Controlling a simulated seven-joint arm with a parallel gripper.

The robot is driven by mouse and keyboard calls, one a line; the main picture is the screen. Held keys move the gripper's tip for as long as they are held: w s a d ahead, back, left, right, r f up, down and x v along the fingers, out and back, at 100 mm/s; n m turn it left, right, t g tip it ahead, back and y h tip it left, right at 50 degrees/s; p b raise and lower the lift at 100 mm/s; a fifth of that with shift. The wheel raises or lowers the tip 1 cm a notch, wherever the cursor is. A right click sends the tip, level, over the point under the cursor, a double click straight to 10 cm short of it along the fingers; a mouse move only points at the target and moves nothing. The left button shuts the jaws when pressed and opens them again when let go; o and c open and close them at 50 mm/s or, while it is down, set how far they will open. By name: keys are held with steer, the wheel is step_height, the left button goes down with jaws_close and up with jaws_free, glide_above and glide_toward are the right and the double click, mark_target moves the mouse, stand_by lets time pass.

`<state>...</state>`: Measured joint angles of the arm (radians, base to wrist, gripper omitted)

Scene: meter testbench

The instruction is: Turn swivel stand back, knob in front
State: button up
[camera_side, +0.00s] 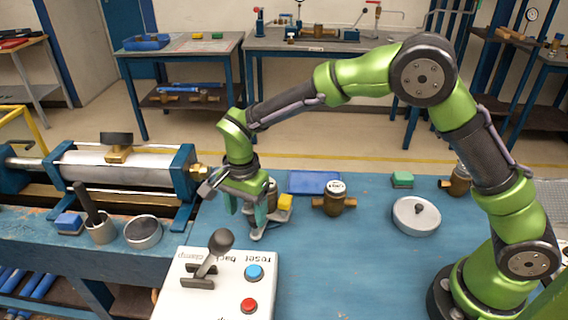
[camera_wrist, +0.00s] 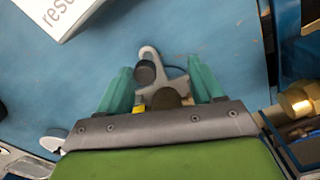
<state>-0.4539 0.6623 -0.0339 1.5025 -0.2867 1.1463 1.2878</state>
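A small grey stand with a hook-shaped end (camera_wrist: 150,53) and a dark round knob (camera_wrist: 145,72) lies between my gripper's fingers in the wrist view; I take it to be the swivel stand. A brownish round part (camera_wrist: 166,98) sits on it, partly hidden by my gripper. In the side view, the grey stand (camera_side: 283,214) shows behind my fingers, with a yellow block (camera_side: 286,201) on it. My gripper (camera_wrist: 161,74) has its teal fingers apart, one on each side of the stand. Whether a finger touches it cannot be told. My gripper (camera_side: 248,224) points down at the bench.
A white control box (camera_side: 215,285) with a lever and buttons stands in front. A cylinder rig (camera_side: 125,168) stands left.

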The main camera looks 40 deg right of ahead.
steer(key=shift+w+a, duration=0.15)
steer(key=shift+w, duration=0.35)
steer(key=shift+w+a, duration=0.2)
steer(key=shift+w, duration=1)
steer(key=o, duration=0.4)
steer(key=shift+o, duration=0.2)
steer(key=shift+r, duration=0.1)
steer(key=shift+r, duration=2.65)
